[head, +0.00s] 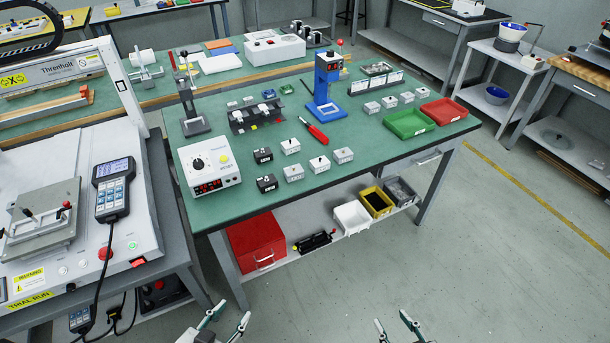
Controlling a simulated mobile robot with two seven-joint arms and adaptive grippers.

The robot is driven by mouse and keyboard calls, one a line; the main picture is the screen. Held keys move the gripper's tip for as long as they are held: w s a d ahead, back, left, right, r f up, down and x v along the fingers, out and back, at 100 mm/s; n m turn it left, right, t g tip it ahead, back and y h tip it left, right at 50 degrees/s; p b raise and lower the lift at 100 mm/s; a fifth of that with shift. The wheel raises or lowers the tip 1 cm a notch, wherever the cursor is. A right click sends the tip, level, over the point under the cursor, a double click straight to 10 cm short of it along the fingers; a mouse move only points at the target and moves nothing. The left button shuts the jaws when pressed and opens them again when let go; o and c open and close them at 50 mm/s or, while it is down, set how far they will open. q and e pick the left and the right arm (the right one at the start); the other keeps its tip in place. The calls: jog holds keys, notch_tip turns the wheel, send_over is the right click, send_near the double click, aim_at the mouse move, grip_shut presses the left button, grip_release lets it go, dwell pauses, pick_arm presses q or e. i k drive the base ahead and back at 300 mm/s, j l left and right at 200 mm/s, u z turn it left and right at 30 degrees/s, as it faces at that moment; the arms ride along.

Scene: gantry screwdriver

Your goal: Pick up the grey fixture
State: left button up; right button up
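A grey fixture (36,231), a flat metal block with small black-handled, red-tipped parts on top, sits on the white bed of the gantry machine (130,190) at the left edge of the head view. My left gripper (234,309) is at the bottom edge, left of centre. Its fingers are apart with nothing between them. My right gripper (390,317) is at the bottom edge, right of centre, also with fingers apart and empty. Both are well away from the fixture, over the floor in the picture.
A handheld control unit (112,188) with a cable stands right of the fixture. The green-topped bench (240,205) holds a white controller box (208,170), a blue press (325,85), several small blocks, and green and red trays. The floor ahead is open.

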aim_at(32, 227)
jog(key=u, duration=1.9)
jog(key=z, duration=0.9)
jog(key=j+z, duration=0.85)
jog(key=z, duration=0.15)
jog(key=k+j+z, duration=0.15)
jog(key=j, duration=0.15)
jog(key=j+z, duration=0.2)
jog(key=k+j+z, duration=0.15)
jog(key=j, duration=0.2)
jog(key=k+j, duration=0.15)
jog(key=j, duration=0.15)
jog(key=k+j+z, duration=0.1)
jog(key=j, duration=0.2)
jog(key=k+j, duration=0.15)
jog(key=j, duration=0.15)
